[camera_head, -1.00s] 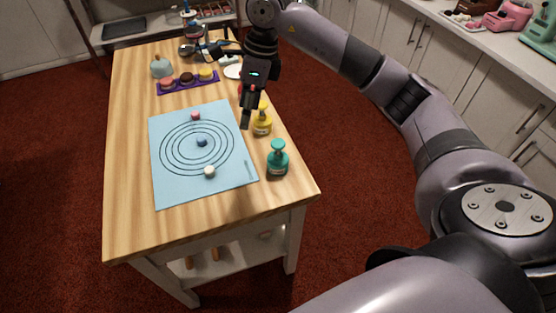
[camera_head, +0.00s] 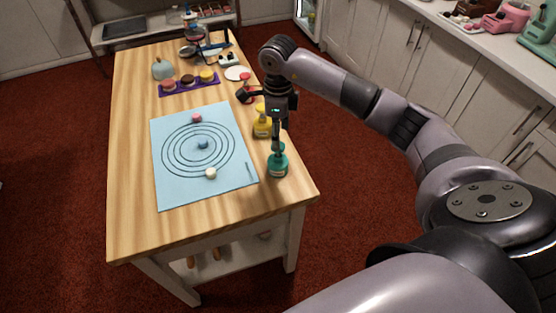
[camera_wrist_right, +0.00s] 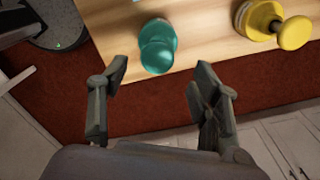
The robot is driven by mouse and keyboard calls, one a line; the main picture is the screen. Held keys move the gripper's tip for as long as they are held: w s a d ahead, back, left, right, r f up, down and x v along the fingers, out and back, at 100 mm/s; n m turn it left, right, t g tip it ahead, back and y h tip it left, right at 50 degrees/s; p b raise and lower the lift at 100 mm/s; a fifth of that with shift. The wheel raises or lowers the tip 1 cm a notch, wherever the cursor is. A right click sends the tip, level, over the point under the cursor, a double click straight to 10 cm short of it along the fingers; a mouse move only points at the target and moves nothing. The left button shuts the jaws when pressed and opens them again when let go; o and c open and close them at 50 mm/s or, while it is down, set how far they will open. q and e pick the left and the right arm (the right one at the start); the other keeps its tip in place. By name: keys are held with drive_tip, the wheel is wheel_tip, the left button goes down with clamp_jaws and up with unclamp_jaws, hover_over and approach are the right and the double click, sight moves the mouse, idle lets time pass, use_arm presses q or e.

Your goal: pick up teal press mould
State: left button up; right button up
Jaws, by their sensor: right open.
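The teal press mould (camera_head: 278,163) stands upright near the right edge of the wooden table, beside the blue mat. My right gripper (camera_head: 277,142) is above it, pointing down, and overlaps its knob in the head view. In the right wrist view the teal mould (camera_wrist_right: 158,47) lies just beyond my open fingertips (camera_wrist_right: 161,78), towards the upper middle. The fingers are spread with nothing between them. My left gripper is not in view.
A yellow press mould (camera_head: 262,124) stands close behind the teal one; it also shows in the right wrist view (camera_wrist_right: 292,32). A purple tray (camera_head: 188,88) with cakes is farther back. The front of the table is clear.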

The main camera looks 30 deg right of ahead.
sight(278, 158)
wheel_tip(278, 158, down, 5)
drive_tip(key=shift+s+a+r+p, duration=0.1)
drive_tip(key=shift+s+a+p, duration=0.05)
drive_tip(key=shift+p, duration=0.95)
drive_tip(key=shift+f, duration=0.35)
drive_tip(key=shift+c, duration=0.5)
clamp_jaws()
